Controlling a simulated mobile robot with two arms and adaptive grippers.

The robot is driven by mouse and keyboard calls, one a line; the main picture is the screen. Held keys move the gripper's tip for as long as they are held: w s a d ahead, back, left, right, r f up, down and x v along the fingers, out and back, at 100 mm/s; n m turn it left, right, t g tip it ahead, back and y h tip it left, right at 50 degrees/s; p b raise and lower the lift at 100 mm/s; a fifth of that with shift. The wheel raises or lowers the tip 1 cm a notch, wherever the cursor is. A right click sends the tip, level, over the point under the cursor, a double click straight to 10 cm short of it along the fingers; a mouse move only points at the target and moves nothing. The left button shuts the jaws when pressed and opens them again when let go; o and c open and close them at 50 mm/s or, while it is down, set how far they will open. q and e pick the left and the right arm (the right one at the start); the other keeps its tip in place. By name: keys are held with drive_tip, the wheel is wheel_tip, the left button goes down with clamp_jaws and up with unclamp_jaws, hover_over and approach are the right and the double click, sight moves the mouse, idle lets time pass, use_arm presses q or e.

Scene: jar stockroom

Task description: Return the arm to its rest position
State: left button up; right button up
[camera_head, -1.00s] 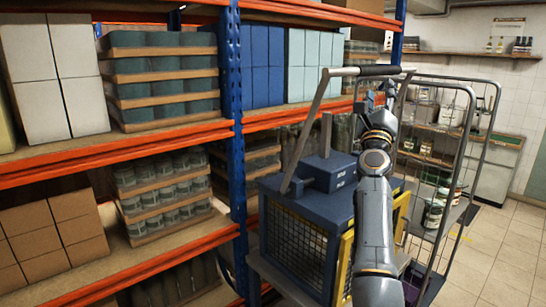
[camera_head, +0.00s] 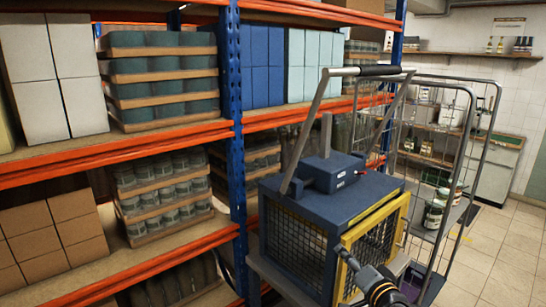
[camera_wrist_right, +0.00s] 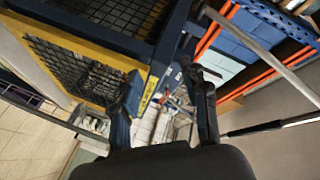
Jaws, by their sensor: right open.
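My right arm comes in low at the bottom right of the head view. Its gripper (camera_head: 346,258) is in front of the yellow-framed mesh door (camera_head: 378,240) of a blue cage box (camera_head: 300,215). I cannot tell from the head view whether it touches the door. In the right wrist view the two dark fingers of the right gripper (camera_wrist_right: 166,98) stand apart with nothing held between them. The cage's yellow frame (camera_wrist_right: 105,55) is beside the left finger. My left gripper is in neither view.
A wire roll cage (camera_head: 470,150) with jars stands right of the cage box. An orange and blue rack (camera_head: 236,150) with boxes and jar trays fills the left. Tiled floor (camera_head: 505,260) is clear at the lower right.

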drive_tip(key=s+f+n+g+h, duration=0.1)
drive_tip(key=s+f+n+g, duration=0.25)
drive_tip(key=s+f, duration=0.55)
drive_tip(key=s+f+n+g+h, duration=0.1)
drive_tip(key=s+f+n+g, duration=0.25)
drive_tip(key=s+f, duration=0.55)
drive_tip(key=s+d+f+n+g+h, duration=0.1)
drive_tip(key=s+g, duration=0.2)
drive_tip(key=s, duration=0.8)
drive_tip(key=s+d+f+n+g+h, duration=0.1)
drive_tip(key=s+n+g, duration=0.1)
drive_tip(key=s, duration=0.9)
wheel_tip(320, 180, down, 31)
drive_tip(key=s+g+b, duration=0.2)
drive_tip(key=b, duration=0.2)
drive_tip(key=s+d+f+b, duration=0.2)
drive_tip(key=s+f, duration=1.3)
drive_tip(key=f, duration=0.2)
drive_tip(key=shift+s+d+f+g, duration=0.25)
drive_tip(key=shift+s+d+g, duration=0.05)
drive_tip(key=shift+s+g, duration=0.1)
